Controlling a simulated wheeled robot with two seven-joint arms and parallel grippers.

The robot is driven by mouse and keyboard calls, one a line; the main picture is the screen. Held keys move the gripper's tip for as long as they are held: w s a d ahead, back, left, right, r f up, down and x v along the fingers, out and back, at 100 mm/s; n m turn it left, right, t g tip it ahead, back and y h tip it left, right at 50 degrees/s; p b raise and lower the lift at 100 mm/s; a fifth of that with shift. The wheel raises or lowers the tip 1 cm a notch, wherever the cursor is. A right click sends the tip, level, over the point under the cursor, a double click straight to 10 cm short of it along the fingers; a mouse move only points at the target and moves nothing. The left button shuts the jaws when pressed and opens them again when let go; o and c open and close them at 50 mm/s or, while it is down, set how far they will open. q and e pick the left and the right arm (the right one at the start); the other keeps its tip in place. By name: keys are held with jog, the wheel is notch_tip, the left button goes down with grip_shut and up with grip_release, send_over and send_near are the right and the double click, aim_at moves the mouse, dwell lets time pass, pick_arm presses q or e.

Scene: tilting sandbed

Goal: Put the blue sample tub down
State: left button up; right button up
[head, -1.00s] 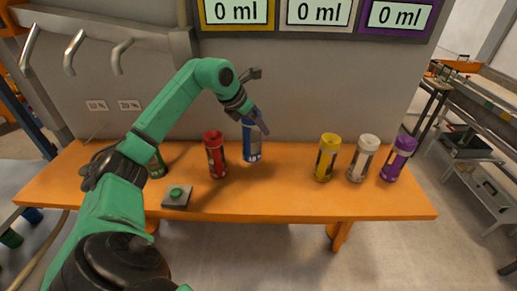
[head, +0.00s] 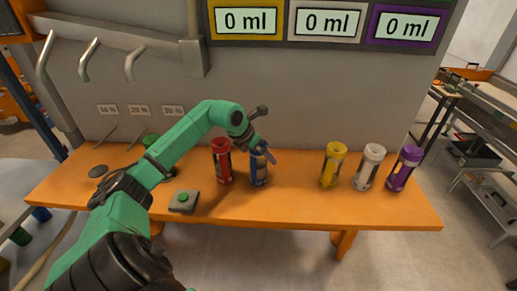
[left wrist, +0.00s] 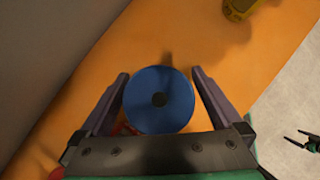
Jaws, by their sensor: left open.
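The blue sample tub (head: 259,170) stands upright on the orange bench, just right of the red tub (head: 222,161). My left gripper (head: 263,152) is at its top, coming from above. The lower part of the tub is hidden in that view.
Yellow (head: 332,165), white (head: 369,167) and purple (head: 404,168) tubs stand to the right on the orange bench (head: 300,200). A green button box (head: 184,200) is at the front left. A green-topped tub is partly behind my arm. Bench between blue and yellow tubs is clear.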

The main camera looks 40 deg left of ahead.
pick_arm(q)
jog(key=d+b+v, duration=0.1)
jog(key=b+v, duration=0.4)
jog(key=v, duration=0.6)
jog(key=shift+s+a+r, duration=0.15)
jog(key=shift+a+r, duration=0.2)
jog(key=shift+a, duration=0.1)
